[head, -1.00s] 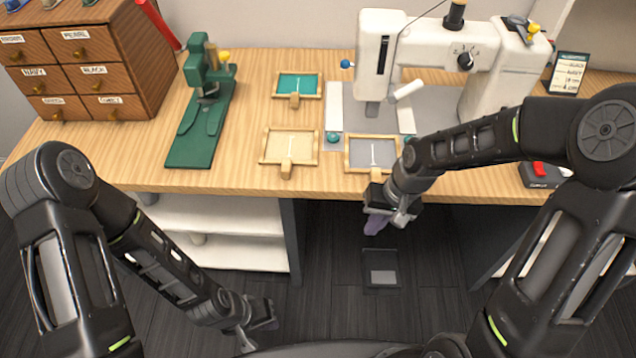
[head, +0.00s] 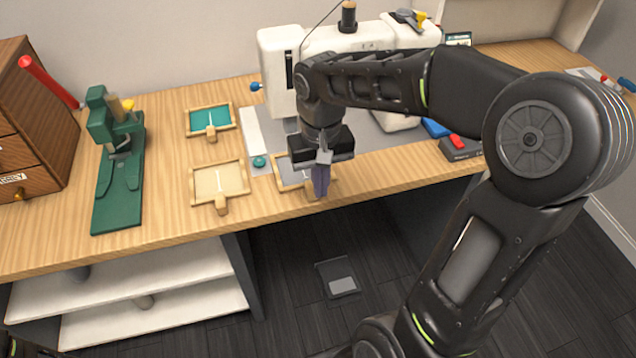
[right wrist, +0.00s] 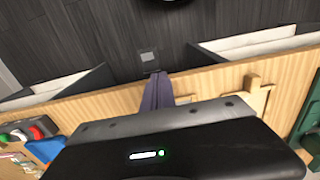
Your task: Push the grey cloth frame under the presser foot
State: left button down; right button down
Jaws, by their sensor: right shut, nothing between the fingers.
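The grey cloth frame (head: 287,172) has a wooden rim and lies near the front of the table, before the white sewing machine (head: 279,55). My right gripper (head: 320,190) points down over its right part, with the purple-grey fingertips shut and empty. The fingers also show in the right wrist view (right wrist: 157,92), near the table edge. Whether they touch the frame I cannot tell. My right arm and gripper hide part of the frame and the presser foot. My left gripper is out of view.
A cream cloth frame (head: 219,182) and a teal one (head: 211,119) lie to the left. A green press (head: 118,190) stands farther left, near wooden drawers (head: 30,150). A red-switched box (head: 461,147) sits right of my gripper. A dark pedal (head: 338,279) lies on the floor.

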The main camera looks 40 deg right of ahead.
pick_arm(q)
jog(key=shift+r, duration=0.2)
pick_arm(e)
jog(key=w+d+f, duration=0.1)
jog(key=w+f, duration=0.2)
jog(key=f, duration=0.5)
jog(key=shift+w+d+f, duration=0.15)
jog(key=shift+w+f, duration=0.1)
jog(key=shift+w, duration=0.15)
